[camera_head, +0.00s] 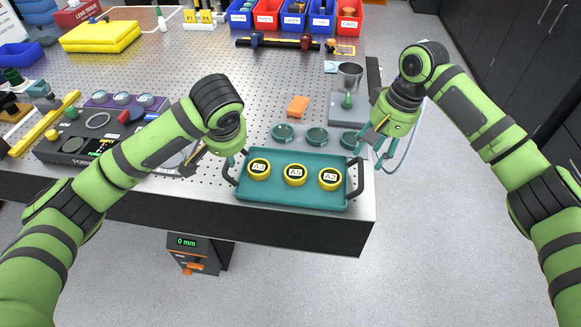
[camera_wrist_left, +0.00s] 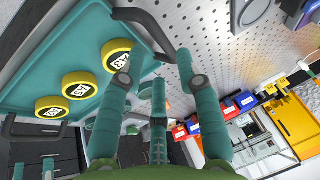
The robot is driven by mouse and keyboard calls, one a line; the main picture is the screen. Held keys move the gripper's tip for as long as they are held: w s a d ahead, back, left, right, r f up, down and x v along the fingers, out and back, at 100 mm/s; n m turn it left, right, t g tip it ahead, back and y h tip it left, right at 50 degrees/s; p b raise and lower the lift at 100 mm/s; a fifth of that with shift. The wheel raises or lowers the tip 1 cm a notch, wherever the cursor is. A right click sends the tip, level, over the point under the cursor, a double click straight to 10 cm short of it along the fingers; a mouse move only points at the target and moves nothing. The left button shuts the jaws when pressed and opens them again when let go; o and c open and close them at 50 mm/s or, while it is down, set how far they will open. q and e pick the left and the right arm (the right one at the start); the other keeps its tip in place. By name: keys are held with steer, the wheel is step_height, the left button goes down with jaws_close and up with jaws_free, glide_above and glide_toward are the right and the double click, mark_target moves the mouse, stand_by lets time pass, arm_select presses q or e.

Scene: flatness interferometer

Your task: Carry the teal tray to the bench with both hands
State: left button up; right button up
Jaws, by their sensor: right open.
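The teal tray (camera_head: 290,200) lies level at the front edge of the bench (camera_head: 200,210), with a dark handle at each end. Three yellow-rimmed round pieces, a left (camera_head: 259,169), a middle (camera_head: 295,175) and a right one (camera_head: 330,179), sit in it. My left gripper (camera_head: 236,158) is at the left handle (camera_head: 229,172); in the left wrist view its fingers (camera_wrist_left: 152,65) are spread, with the handle (camera_wrist_left: 150,30) beyond or between their tips. Contact is unclear. My right gripper (camera_head: 371,152) is open just above the right handle (camera_head: 356,177).
A grey holder with teal discs (camera_head: 317,136) is right behind the tray. An orange block (camera_head: 298,107) and a metal cup (camera_head: 349,76) stand farther back. A control box (camera_head: 90,140) is at left. Coloured bins (camera_head: 293,14) line the back. Perforated bench top is free mid-bench.

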mark_target(362, 170)
arm_select(q)
steer(key=shift+x, duration=3.55)
arm_select(e)
steer(key=shift+a+f, duration=0.2)
steer(key=shift+f, duration=0.95)
steer(key=shift+a+f, duration=0.25)
steer(key=shift+f, duration=0.95)
steer(key=shift+a+f, duration=0.2)
steer(key=shift+f, duration=0.95)
arm_select(q)
steer(key=shift+s, duration=0.1)
jaws_close()
arm_select(e)
jaws_close()
arm_select(q)
steer(key=shift+r, duration=0.1)
arm_select(e)
steer(key=shift+r, duration=0.1)
